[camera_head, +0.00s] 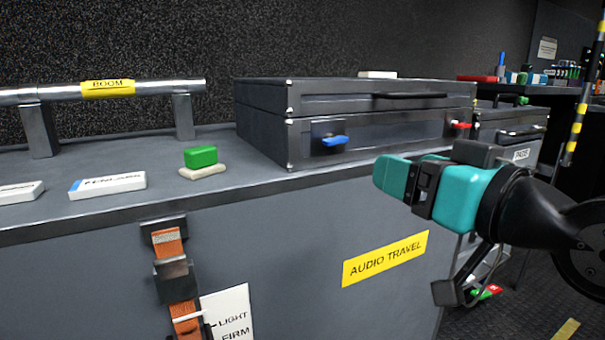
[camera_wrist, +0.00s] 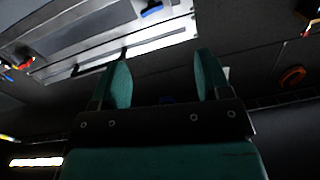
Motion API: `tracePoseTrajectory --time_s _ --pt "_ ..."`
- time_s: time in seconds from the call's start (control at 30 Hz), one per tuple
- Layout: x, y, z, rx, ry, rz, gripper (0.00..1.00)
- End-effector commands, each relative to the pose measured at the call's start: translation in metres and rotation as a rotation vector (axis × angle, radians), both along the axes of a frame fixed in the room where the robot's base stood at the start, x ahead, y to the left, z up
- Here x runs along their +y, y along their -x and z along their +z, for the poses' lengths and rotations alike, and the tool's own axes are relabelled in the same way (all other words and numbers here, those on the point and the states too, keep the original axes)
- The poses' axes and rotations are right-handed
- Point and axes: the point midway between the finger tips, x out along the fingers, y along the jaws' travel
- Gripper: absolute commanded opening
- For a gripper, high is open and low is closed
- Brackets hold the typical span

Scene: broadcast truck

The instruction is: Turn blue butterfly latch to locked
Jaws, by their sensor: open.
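The blue butterfly latch (camera_head: 336,141) is on the front face of a dark case (camera_head: 390,130), near its left corner. Its blue wing sticks out roughly level from a dark plate. The blue latch also shows at the top edge of the wrist view (camera_wrist: 152,9), partly cut off. My gripper (camera_head: 393,178) has teal fingers and points left, in front of the case and to the right of the blue latch. In the wrist view my gripper (camera_wrist: 163,72) is open and empty, its fingers apart. It does not touch the latch.
A red latch (camera_head: 460,125) sits on the same case's right side. The case stands on a grey trunk labelled AUDIO TRAVEL (camera_head: 386,258). A green block (camera_head: 200,156) and white labels lie left of it. A BOOM bar (camera_head: 107,88) stands further left.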

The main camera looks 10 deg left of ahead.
Motion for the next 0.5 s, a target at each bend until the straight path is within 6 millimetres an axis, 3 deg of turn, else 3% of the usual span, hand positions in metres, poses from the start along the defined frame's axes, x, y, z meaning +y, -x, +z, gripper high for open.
tracePoseTrajectory --time_s 0.1,0.2,0.5 --pt "-0.017 0.006 -0.002 -0.111 0.126 -0.046 0.7" --pt "-0.021 0.006 0.002 -0.14 0.171 -0.061 0.7" --pt "-0.004 -0.014 0.009 -0.136 0.178 -0.054 0.7"
